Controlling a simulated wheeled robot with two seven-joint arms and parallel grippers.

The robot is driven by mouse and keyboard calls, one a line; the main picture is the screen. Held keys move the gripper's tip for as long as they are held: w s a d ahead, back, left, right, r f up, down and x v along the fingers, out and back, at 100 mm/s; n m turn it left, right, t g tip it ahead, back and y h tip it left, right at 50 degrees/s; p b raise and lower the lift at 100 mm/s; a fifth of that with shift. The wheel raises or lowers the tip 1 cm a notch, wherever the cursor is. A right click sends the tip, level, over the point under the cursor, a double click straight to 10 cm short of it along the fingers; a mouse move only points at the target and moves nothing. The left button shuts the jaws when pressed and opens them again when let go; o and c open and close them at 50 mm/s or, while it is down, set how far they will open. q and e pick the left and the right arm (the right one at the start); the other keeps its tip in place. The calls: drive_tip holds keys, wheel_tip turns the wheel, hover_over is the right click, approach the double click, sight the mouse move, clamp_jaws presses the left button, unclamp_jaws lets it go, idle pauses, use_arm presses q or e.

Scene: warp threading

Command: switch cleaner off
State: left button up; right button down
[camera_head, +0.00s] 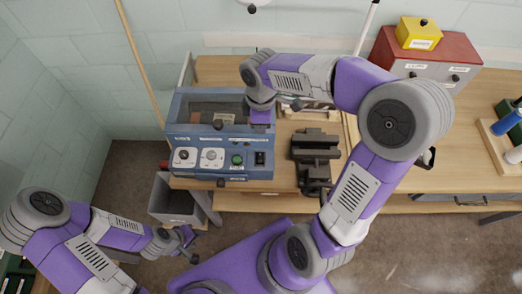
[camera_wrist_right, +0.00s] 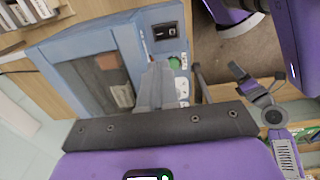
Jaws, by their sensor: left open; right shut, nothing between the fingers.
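The cleaner (camera_head: 220,108) is a blue box with an open-topped basin, at the left end of the bench in the head view. Its front panel has two round dials, a green button (camera_head: 237,159) and a black rocker switch (camera_head: 260,158). In the right wrist view the switch (camera_wrist_right: 165,30) lies beyond the green button (camera_wrist_right: 174,62). My right gripper (camera_wrist_right: 157,68) is shut and empty, over the cleaner beside the green button; contact cannot be told. In the head view its fingertips are hidden. My left gripper (camera_head: 187,242) is open and empty, low in front of the bench.
A dark vise (camera_head: 316,148) stands right of the cleaner. A grey bin (camera_head: 177,203) is below the cleaner's front left. A red box (camera_head: 425,57) with a yellow box (camera_head: 419,33) on it stands at the back right. The wooden bench (camera_head: 465,130) has bare room to the right.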

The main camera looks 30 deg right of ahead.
sight(261, 154)
wheel_tip(261, 154, down, 14)
drive_tip(key=b, duration=0.2)
drive_tip(key=shift+b, duration=0.3)
idle(0.3)
drive_tip(key=shift+f, duration=0.1)
